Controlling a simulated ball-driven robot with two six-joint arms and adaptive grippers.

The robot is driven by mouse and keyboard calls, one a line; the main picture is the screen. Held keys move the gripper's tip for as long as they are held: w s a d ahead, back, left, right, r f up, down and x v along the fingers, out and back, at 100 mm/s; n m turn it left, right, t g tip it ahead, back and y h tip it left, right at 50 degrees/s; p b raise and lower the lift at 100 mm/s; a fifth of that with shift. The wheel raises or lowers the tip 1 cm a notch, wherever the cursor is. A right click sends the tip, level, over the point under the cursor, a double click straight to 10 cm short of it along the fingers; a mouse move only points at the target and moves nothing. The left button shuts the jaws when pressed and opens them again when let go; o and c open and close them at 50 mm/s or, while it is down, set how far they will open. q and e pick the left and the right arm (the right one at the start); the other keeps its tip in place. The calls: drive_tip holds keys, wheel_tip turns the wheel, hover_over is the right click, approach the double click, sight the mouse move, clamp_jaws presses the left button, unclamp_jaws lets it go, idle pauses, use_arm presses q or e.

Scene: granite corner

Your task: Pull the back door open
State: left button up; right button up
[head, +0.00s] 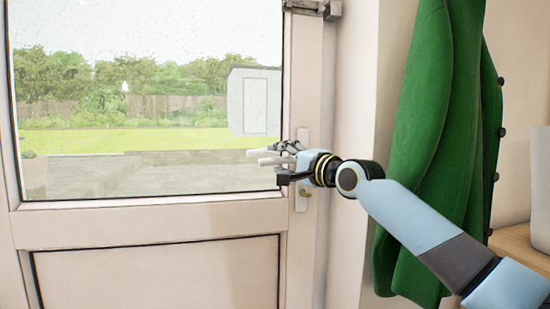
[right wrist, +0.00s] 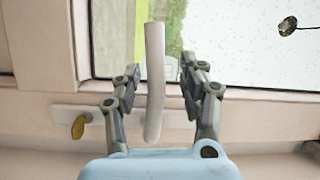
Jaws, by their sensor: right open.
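The back door (head: 150,225) is pale, with a large window above a lower panel, and looks shut in its frame. Its pale lever handle (head: 268,160) points left from the handle plate (head: 302,134) at the right edge. My right gripper (head: 287,160) is at the handle, its arm coming in from the right. In the right wrist view, the lever (right wrist: 154,80) stands between the two open fingers of the gripper (right wrist: 158,78), with a visible gap on each side. The wrist hides part of the plate in the head view. My left gripper is in neither view.
A green coat (head: 430,130) hangs on the wall right of the door, just behind my right arm. A wooden surface (head: 515,245) with a pale pot (head: 540,190) stands at the far right. A dark metal fitting (head: 315,8) is at the door's upper right.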

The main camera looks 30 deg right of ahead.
clamp_jaws()
idle(0.4)
